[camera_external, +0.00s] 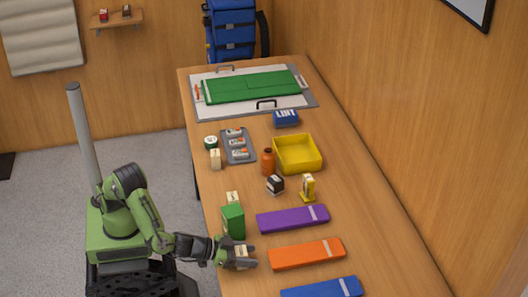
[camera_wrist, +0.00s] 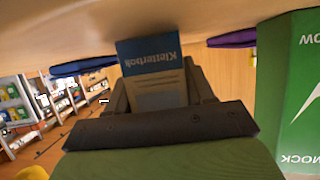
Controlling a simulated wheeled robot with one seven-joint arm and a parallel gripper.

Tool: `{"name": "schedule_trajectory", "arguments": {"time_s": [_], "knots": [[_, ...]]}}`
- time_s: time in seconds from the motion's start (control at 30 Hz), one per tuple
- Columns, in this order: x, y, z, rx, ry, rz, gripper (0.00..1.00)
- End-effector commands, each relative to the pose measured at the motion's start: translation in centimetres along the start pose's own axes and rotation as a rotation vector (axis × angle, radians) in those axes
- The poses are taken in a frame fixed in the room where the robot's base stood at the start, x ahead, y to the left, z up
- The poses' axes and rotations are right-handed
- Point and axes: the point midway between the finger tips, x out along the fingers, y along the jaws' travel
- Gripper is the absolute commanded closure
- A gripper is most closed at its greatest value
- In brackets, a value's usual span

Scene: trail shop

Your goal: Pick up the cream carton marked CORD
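My gripper (camera_external: 246,256) is low at the table's near left edge, in front of a green carton (camera_external: 233,222). In the wrist view its fingers (camera_wrist: 158,90) are spread apart, with a cream and blue carton (camera_wrist: 158,92) between them. In the external view a small cream patch shows between the fingers. Another small cream carton (camera_external: 232,197) stands behind the green carton, and one (camera_external: 215,160) farther back; their lettering is unreadable.
The green carton stands close on the right in the wrist view (camera_wrist: 292,90). Purple (camera_external: 293,218), orange (camera_external: 307,254) and blue (camera_external: 322,288) flat cases lie to the right. A yellow bin (camera_external: 318,168), orange bottle (camera_external: 268,162) and grey tray (camera_external: 248,157) are farther back.

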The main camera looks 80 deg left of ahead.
Motion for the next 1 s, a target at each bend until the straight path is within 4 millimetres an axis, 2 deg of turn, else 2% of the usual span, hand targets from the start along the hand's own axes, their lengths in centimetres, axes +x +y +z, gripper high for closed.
{"name": "schedule_trajectory", "arguments": {"time_s": [0.03, 0.17, 0.43, 0.7, 0.8, 1.0], "knots": [[0.0, 0.0, 0.0, 0.000, 0.000, 0.000, 0.58], [0.0, 0.0, 0.0, 0.000, 0.000, 0.000, 0.78], [-0.3, 0.0, -0.6, -0.002, 0.002, 0.000, 0.79], [-2.8, 0.0, -6.8, -0.006, 0.004, 0.001, 0.79], [-3.5, 0.0, -8.5, -0.004, 0.003, 0.001, 0.79], [-4.0, 0.0, -9.7, -0.001, 0.001, 0.000, 0.79]]}}
